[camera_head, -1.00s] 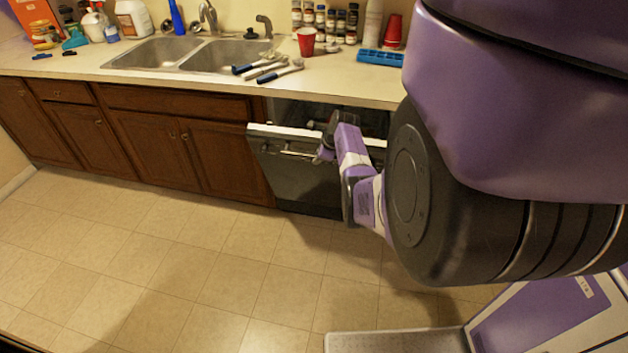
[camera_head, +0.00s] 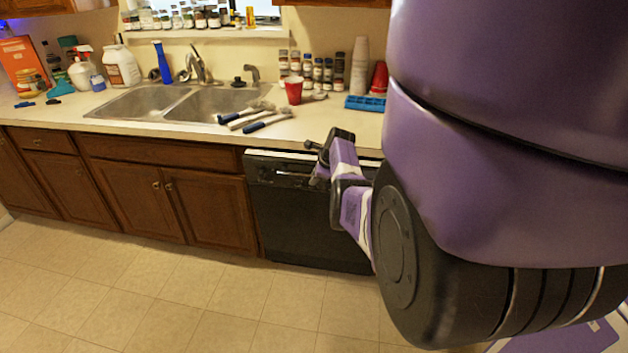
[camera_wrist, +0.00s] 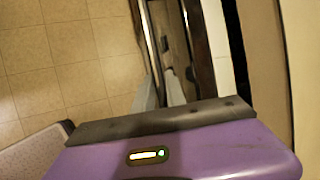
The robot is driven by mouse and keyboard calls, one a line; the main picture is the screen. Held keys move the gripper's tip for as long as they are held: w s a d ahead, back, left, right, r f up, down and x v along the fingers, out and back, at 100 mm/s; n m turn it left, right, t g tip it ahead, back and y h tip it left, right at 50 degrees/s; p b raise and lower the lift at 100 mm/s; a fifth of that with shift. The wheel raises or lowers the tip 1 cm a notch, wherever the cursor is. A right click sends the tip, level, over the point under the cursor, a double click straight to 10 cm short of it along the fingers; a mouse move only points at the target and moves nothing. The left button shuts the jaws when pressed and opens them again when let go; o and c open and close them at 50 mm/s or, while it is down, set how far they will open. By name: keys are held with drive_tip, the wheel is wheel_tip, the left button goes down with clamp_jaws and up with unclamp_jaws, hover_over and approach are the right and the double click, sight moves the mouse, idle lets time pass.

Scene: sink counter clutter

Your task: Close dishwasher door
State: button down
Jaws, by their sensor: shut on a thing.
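The black dishwasher door (camera_head: 300,220) with its pale top edge stands upright under the counter, nearly flush with the cabinets. Its handle bar (camera_head: 283,172) runs along the upper front. My gripper (camera_head: 314,172) is at the upper part of the door, shut on the handle; my arm partly hides the door's right side. In the wrist view, the grey fingertips of my gripper (camera_wrist: 160,88) point at the door's upper front. The exact contact is hard to see, and a small remaining gap cannot be judged.
The counter (camera_head: 335,118) above holds a red cup (camera_head: 293,90), blue-handled brushes (camera_head: 266,124) and a blue tray (camera_head: 365,103). A double sink (camera_head: 205,102) is to the left. Wooden cabinets (camera_head: 165,200) adjoin the door. The tiled floor (camera_head: 150,290) in front is clear.

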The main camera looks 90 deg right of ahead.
drive_tip(key=shift+s, duration=0.15)
drive_tip(key=c, duration=1.4)
unclamp_jaws()
drive_tip(key=shift+c, duration=0.2)
drive_tip(key=shift+r, duration=0.1)
drive_tip(key=p+v, duration=0.1)
drive_tip(key=v, duration=0.6)
drive_tip(key=shift+a+r, duration=0.2)
drive_tip(key=shift+a, duration=0.05)
